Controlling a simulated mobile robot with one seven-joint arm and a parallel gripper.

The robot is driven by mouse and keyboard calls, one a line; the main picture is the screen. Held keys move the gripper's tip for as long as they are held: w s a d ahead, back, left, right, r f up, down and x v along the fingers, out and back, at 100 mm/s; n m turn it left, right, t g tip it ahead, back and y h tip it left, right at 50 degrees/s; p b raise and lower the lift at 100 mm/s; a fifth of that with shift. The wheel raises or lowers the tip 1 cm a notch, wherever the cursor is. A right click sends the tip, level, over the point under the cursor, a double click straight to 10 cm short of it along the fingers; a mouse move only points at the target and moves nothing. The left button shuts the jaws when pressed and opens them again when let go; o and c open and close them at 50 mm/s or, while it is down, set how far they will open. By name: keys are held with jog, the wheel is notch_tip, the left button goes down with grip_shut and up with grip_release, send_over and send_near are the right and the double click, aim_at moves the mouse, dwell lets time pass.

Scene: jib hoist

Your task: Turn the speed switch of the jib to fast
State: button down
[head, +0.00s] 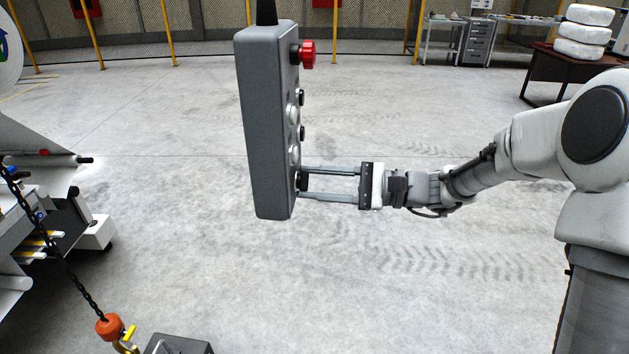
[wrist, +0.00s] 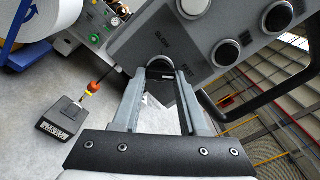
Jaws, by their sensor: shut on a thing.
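The grey pendant box (head: 265,120) of the jib hangs upright in the middle of the head view, its control face turned to the right. The speed switch (wrist: 158,64) is a dark round knob at the lower end of that face, beside the printed words SLOW and FAST. My gripper (head: 301,181) reaches in from the right and is shut on this switch. In the wrist view my gripper (wrist: 166,72) has its two long fingers on either side of the knob and partly hides it. Which way the switch points I cannot tell.
A red button (head: 308,54) and several other buttons sit higher on the pendant. A chain with an orange hook block (head: 109,327) hangs at the lower left, near a machine (head: 35,230). A dark table (head: 545,72) with white rolls stands far right. The floor around is open.

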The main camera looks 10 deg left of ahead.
jog(key=shift+c, duration=2.2)
grip_release()
jog(key=w+d, duration=0.2)
jog(key=d, duration=1.5)
jog(key=shift+d, duration=0.2)
jog(key=shift+a, duration=0.1)
jog(key=s+a+n+h+p, duration=0.1)
jog(key=s+n+h, duration=0.2)
jog(key=s+h, duration=0.75)
jog(key=s+d+r+n+t+h, duration=0.1)
jog(key=s+d+n+t+h, duration=0.1)
jog(key=s+d+t+h, duration=0.1)
jog(key=s+d+r+n+t+h+p, duration=0.1)
jog(key=s+d+n+t+h, duration=0.1)
jog(key=s+d+t+h, duration=0.2)
jog(key=s+d, duration=0.3)
jog(key=s, duration=0.1)
jog(key=shift+d+r+n+t, duration=0.3)
jog(key=shift+r+n+t, duration=0.05)
jog(key=shift+n+t, duration=0.05)
